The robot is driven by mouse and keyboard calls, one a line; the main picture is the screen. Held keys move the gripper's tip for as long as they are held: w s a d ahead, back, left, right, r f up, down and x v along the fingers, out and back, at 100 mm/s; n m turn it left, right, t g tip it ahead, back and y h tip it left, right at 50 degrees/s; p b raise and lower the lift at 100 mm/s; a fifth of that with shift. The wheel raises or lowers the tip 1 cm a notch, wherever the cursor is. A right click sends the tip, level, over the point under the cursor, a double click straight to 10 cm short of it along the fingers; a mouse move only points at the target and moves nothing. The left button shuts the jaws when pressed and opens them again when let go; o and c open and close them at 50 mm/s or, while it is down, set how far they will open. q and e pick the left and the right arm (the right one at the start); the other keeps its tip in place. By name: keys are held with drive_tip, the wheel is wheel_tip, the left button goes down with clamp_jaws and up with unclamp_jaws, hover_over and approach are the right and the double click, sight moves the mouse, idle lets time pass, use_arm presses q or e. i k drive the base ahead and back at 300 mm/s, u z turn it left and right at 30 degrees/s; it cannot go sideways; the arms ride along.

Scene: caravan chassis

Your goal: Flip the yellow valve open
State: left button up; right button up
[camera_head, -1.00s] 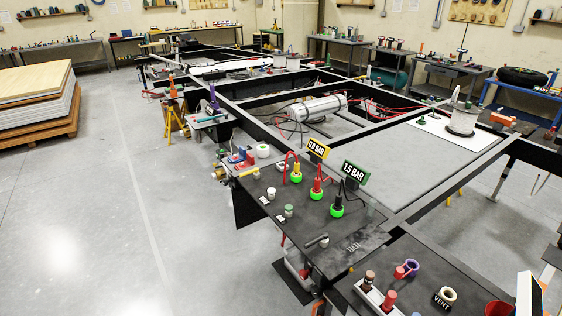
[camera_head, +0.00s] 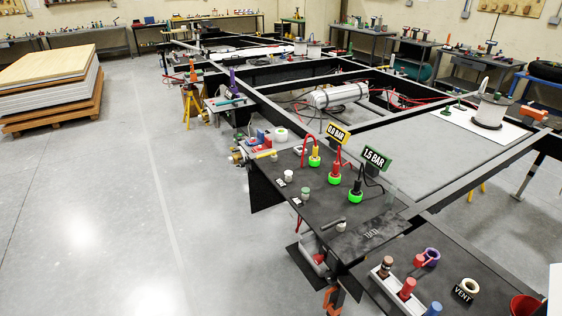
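A small yellow bar (camera_head: 265,154), which looks like a valve lever, lies at the front edge of a small side shelf on the chassis, left of the black table. Brass-coloured fittings (camera_head: 237,156) sit just left of it. It is too small to tell the lever's exact position. A yellow plug (camera_head: 315,148) stands in a green ring on the black table, below the 0.8 BAR sign (camera_head: 338,133). Neither of my grippers shows in the head view.
The black table (camera_head: 330,200) carries a red and a black plug and small knobs. A nearer dark bench (camera_head: 440,265) holds a white tray, a tape roll and a VENT label. A pallet stack (camera_head: 50,90) stands far left. The grey floor (camera_head: 130,220) between is clear.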

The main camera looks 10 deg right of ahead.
sight(273, 152)
drive_tip(key=i, duration=1.45)
drive_tip(key=z, duration=0.45)
